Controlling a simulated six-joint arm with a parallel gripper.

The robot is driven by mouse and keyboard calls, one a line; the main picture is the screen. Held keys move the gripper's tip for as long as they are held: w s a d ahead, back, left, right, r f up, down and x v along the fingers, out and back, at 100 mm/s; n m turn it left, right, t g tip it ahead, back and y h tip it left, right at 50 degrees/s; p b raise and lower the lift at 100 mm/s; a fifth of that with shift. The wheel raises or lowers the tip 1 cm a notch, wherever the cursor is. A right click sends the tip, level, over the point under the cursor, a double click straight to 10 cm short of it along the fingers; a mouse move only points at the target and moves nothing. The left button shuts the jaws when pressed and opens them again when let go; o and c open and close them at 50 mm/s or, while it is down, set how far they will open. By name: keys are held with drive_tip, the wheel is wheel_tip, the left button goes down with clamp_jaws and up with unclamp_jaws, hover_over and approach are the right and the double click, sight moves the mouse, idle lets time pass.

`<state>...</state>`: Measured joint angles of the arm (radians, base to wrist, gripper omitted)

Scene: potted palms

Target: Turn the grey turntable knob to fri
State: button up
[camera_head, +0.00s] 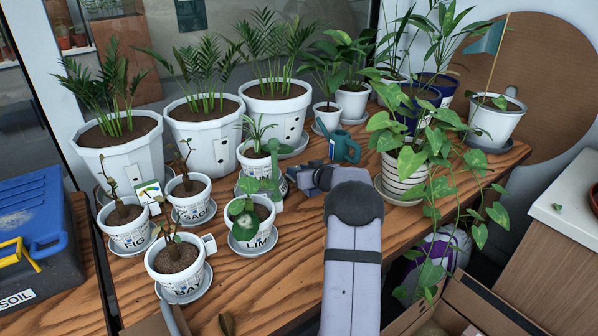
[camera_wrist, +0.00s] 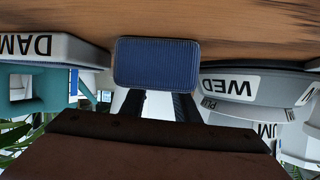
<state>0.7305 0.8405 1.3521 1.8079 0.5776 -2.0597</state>
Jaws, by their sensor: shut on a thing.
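The grey turntable (camera_wrist: 275,85) is at the right in the wrist view, its label WED upside down. In the head view my gripper (camera_head: 303,179) is low over the wooden table, just right of the small-palm pot (camera_head: 256,163) and a green upright piece (camera_head: 274,163). In the wrist view a blue ribbed pad of my gripper (camera_wrist: 157,64) fills the centre, beside the turntable's rim. My gripper is shut on the turntable knob, which the pad mostly hides. I see no label FRI.
A teal watering can (camera_head: 343,146) stands just behind my gripper. A grey piece marked DAM (camera_wrist: 50,48) is left in the wrist view. Small labelled pots crowd the left, and a trailing plant in a striped pot (camera_head: 402,177) stands right. Bare table lies in front.

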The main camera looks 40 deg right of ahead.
drive_tip(key=b, duration=0.3)
drive_tip(key=shift+a+f+m+h+b, duration=0.1)
drive_tip(key=shift+f+m+h+b, duration=0.2)
drive_tip(key=shift+h+b, duration=0.1)
drive_tip(key=m+h+b, duration=0.1)
drive_tip(key=b, duration=0.3)
drive_tip(key=shift+a+b, duration=0.15)
drive_tip(key=shift+b, duration=0.15)
drive_tip(key=shift+w+a+m+g+h+b, duration=0.1)
drive_tip(key=shift+m+g+h+b, duration=0.35)
drive_tip(key=shift+b, duration=0.75)
drive_tip(key=shift+a+m+h+b, duration=0.1)
drive_tip(key=shift+m+h+b, duration=0.2)
drive_tip(key=shift+b, duration=0.2)
drive_tip(key=shift+r+m+g+h, duration=0.25)
drive_tip(key=shift+m+g+h, duration=0.1)
drive_tip(key=shift+m+h, duration=0.4)
drive_tip(key=o, duration=1)
drive_tip(key=shift+o, duration=0.2)
drive_tip(key=shift+n+y, duration=0.3)
drive_tip(key=shift+n, duration=0.1)
